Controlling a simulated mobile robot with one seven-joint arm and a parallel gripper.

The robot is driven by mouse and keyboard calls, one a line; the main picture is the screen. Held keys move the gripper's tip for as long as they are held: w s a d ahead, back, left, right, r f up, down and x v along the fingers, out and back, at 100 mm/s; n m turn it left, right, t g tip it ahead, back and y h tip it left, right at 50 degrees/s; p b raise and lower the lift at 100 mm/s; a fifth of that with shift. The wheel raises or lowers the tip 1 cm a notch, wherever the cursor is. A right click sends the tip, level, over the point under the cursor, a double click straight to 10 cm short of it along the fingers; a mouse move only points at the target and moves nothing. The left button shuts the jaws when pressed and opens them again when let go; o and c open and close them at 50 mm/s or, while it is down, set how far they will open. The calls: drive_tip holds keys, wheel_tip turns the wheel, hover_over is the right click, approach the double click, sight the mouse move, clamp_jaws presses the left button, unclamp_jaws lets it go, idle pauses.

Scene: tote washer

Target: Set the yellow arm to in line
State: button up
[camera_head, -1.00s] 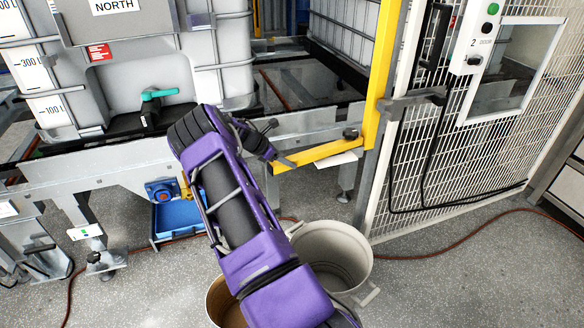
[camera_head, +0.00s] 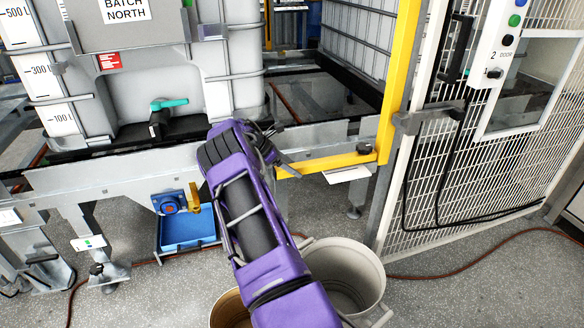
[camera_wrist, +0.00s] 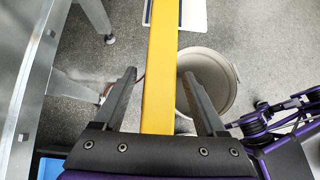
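The yellow arm (camera_head: 335,161) is a flat bar that reaches left from a yellow upright post, beside the grey frame rail. A dark knob sits near its post end. My gripper (camera_head: 290,165) is at the free left end of the bar. In the wrist view, the yellow arm (camera_wrist: 160,75) runs between the two dark fingers of my gripper (camera_wrist: 160,78). The fingers are open, with a gap on each side of the bar. The bar's near end is hidden behind the gripper body.
A pale bucket (camera_head: 372,270) and a brown-lined bucket (camera_head: 226,310) stand on the floor below my arm. A mesh door (camera_head: 470,170) is at the right. A caged tank (camera_head: 235,90) and a blue tray (camera_head: 190,232) are at the left. A hose crosses the floor.

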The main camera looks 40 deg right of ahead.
drive_tip(key=p+v, duration=0.2)
drive_tip(key=v, duration=1.5)
drive_tip(key=shift+a+r, duration=0.15)
